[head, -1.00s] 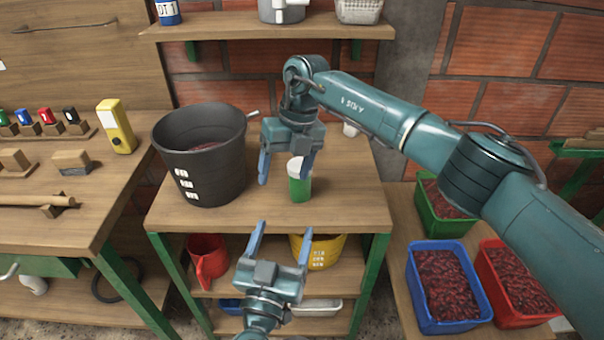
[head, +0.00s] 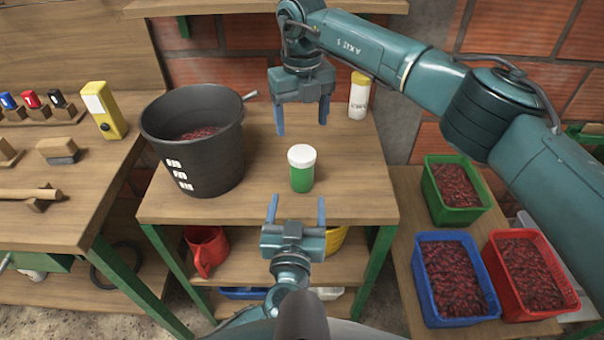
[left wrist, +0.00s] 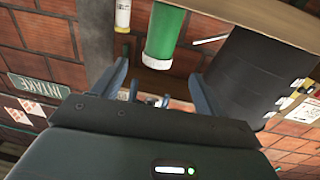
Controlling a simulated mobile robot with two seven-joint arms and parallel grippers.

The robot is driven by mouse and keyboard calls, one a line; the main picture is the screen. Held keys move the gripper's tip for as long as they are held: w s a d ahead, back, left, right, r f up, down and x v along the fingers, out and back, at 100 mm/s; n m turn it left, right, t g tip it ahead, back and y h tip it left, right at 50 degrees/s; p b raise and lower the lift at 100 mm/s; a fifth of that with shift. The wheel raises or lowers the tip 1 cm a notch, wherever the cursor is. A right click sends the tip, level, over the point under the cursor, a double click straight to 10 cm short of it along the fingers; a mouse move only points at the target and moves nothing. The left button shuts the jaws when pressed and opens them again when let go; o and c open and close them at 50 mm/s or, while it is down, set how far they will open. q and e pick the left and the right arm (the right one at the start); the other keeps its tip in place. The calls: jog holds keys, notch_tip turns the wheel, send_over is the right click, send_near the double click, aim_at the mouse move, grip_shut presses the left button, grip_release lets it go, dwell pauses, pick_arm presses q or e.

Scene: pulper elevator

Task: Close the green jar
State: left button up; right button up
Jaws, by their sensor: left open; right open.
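The green jar (head: 301,180) stands upright on the small wooden table, with a white lid (head: 301,156) on top. I cannot tell whether the lid is tight. The jar also shows in the left wrist view (left wrist: 165,32), upside down, between and beyond my left fingers. My left gripper (head: 297,210) is open and empty, just in front of the jar near the table's front edge, fingers pointing towards it. My right gripper (head: 302,125) is open and empty, above and behind the jar, fingers pointing down. Neither gripper visibly touches the jar.
A black bucket (head: 205,172) of red cherries stands left of the jar. A white bottle with a yellow cap (head: 359,97) stands behind on the right. The table (head: 360,195) is clear right of the jar. Blue (head: 430,308), red and green crates stand lower right.

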aim_at(301, 173)
pick_arm(q)
jog(key=w, duration=0.8)
jog(key=w+d, duration=0.1)
jog(key=w, duration=0.3)
jog(key=shift+s, duration=0.1)
